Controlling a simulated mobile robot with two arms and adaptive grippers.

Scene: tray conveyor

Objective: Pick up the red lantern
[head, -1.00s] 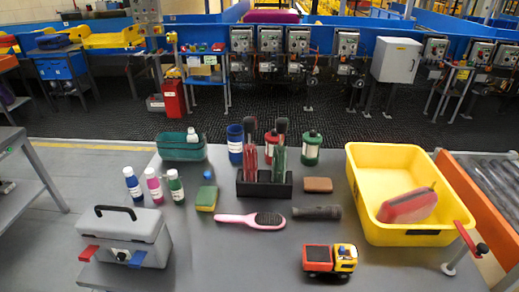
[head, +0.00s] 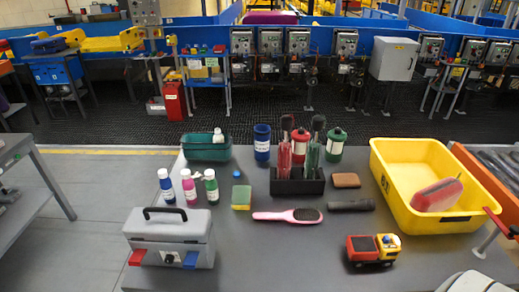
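The red lantern (head: 300,146), with a pale middle band, stands upright towards the back of the grey table. It is partly hidden behind the black holder (head: 297,186) and the upright tools in it. A similar green lantern (head: 335,146) stands just to its right, and a dark blue cup (head: 262,142) stands to its left. Neither of my grippers shows in the head view. A pale rounded part at the bottom right corner looks like part of my arm, with no fingers visible.
A yellow bin (head: 395,190) holding a red pouch (head: 437,195) stands at right. A toy truck (head: 373,250), pink brush (head: 288,216), grey toolbox (head: 170,230), several small bottles (head: 188,186) and a green basket (head: 206,152) occupy the table. The front middle is clear.

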